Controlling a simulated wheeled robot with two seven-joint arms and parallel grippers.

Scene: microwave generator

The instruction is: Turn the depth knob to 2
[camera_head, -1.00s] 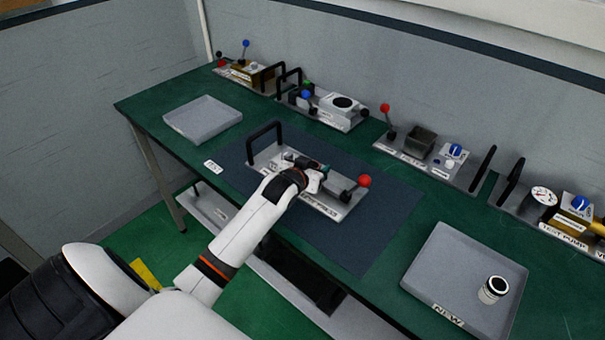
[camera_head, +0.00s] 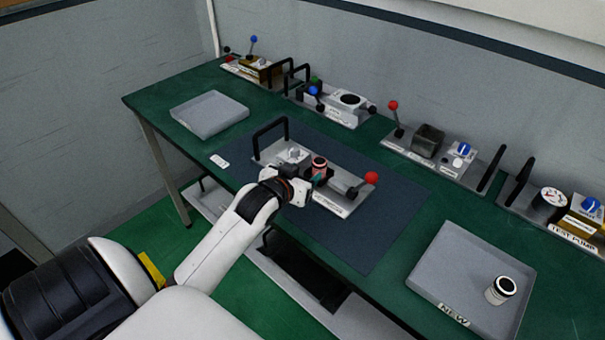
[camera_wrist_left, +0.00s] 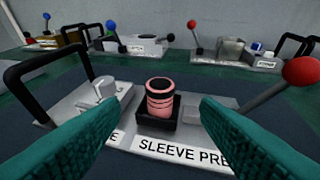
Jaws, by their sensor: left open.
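The sleeve press (camera_head: 333,199) stands on the dark blue mat with a black handle at its left. It also shows in the left wrist view (camera_wrist_left: 190,150). Its grey-white knob (camera_head: 294,155) sits left of the holder. The knob (camera_wrist_left: 104,88) appears clear of my fingers; its setting is too small to read. A pink ribbed sleeve (camera_wrist_left: 160,98) stands upright in the black holder (camera_wrist_left: 157,122). My left gripper (camera_head: 314,183) is open and empty at the press's front edge, its teal fingers either side of the sleeve in the wrist view. My right gripper is not in view.
The press's red-ball lever (camera_head: 371,178) rises at its right. A grey tray (camera_head: 210,113) lies at left. The NEW tray (camera_head: 440,270) at right holds a white, black-topped cylinder (camera_head: 501,290). Several other devices line the back of the green table (camera_head: 400,215).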

